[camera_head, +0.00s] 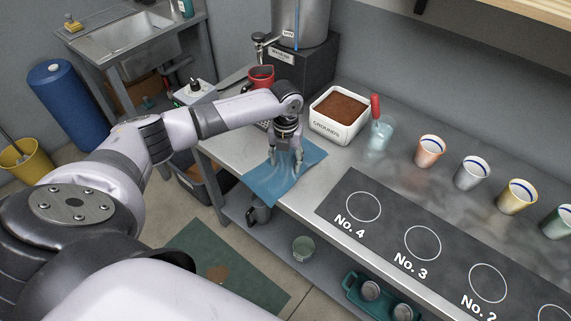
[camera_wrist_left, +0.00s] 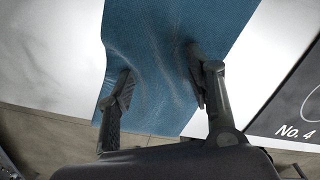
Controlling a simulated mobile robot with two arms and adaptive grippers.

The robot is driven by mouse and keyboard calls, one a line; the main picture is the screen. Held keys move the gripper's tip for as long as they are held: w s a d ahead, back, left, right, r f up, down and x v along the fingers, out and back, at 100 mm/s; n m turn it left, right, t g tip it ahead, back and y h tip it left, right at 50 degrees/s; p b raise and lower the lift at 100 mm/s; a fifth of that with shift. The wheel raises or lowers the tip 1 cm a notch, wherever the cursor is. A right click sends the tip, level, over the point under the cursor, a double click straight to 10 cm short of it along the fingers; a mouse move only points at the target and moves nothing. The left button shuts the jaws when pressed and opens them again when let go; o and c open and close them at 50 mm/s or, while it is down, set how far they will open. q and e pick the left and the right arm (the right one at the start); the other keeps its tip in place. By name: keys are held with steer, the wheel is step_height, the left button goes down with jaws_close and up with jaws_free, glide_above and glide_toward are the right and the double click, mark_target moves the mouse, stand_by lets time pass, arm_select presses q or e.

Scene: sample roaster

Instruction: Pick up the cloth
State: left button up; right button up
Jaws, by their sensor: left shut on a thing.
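The blue cloth (camera_head: 284,181) lies on the grey metal counter, with its near part at the counter's front edge. In the left wrist view the cloth (camera_wrist_left: 165,45) is creased between my fingers. My left gripper (camera_head: 286,166) is above the cloth, pointing down, with its fingertips at the fabric. It also shows in the left wrist view (camera_wrist_left: 158,92), where its two fingers are shut on a gathered part of the cloth. My right gripper is in neither view.
A white grounds bin (camera_head: 326,127) stands behind the cloth, beside a glass with a red-handled tool (camera_head: 379,134). Several cups stand along the back right. A dark mat (camera_head: 408,262) with numbered circles lies right of the cloth.

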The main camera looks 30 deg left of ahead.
arm_select(q)
steer(key=shift+s+f, duration=0.3)
steer(key=shift+f, duration=0.05)
steer(key=c, duration=0.5)
jaws_close()
stand_by(0.4)
